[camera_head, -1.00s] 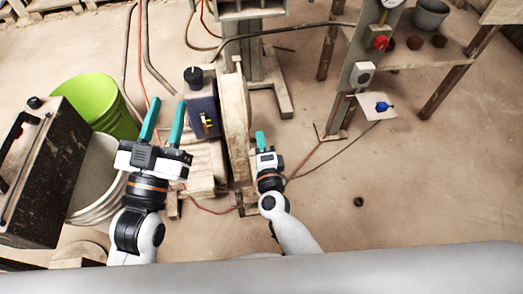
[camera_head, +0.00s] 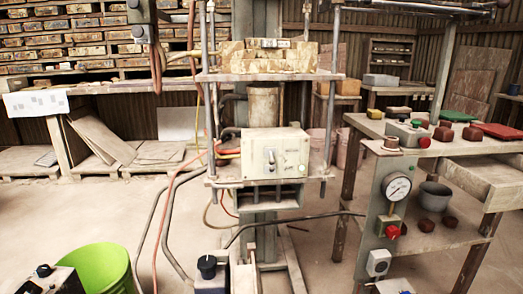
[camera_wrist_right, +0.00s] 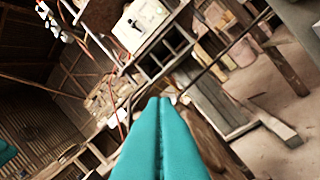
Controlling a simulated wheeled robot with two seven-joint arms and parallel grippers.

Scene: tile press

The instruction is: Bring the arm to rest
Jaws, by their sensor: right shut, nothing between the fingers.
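My right gripper (camera_wrist_right: 160,108) shows in the right wrist view as two teal fingers pressed together, with nothing between them. It points toward the press and the floor beside it, and touches nothing that I can see. The tile press (camera_head: 265,110) stands in the middle of the head view, with a grey-white control box (camera_head: 275,153) on its front. The control box also shows tilted in the right wrist view (camera_wrist_right: 140,25). Neither gripper shows in the head view now.
A post with a gauge (camera_head: 397,188) and a red knob (camera_head: 392,232) stands right of the press. A bench (camera_head: 365,125) holds red and green pieces. A green bucket (camera_head: 100,268) stands at lower left. Hoses and cables run beside the press. Bare floor lies at left.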

